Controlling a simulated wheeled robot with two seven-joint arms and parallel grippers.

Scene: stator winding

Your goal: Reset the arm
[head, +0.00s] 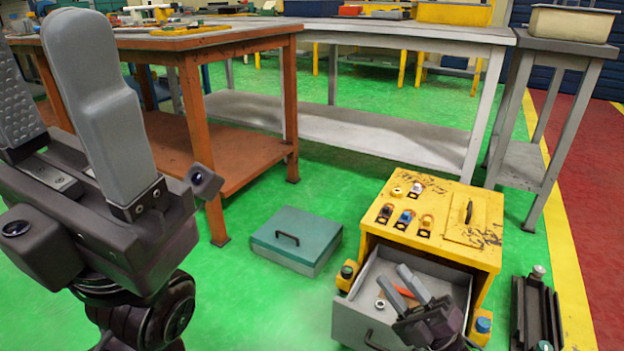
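My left gripper (36,60) is large and close at the left, with its two grey fingers pointing up. The fingers are apart with nothing between them; the outer finger is cut off by the picture's edge. My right gripper (392,273) is at the lower right, over the open grey drawer (362,322) of a yellow cabinet (487,252). Its two fingers are apart and I see nothing held between them. An orange item (406,292) lies partly behind these fingers, and a small metal ring (380,303) lies beside them in the drawer.
A teal box with a handle (297,238) sits on the green floor left of the cabinet. An orange table (195,40) and a long grey bench (400,32) stand behind. A black fixture (537,315) is at the right. Floor left of the drawer is clear.

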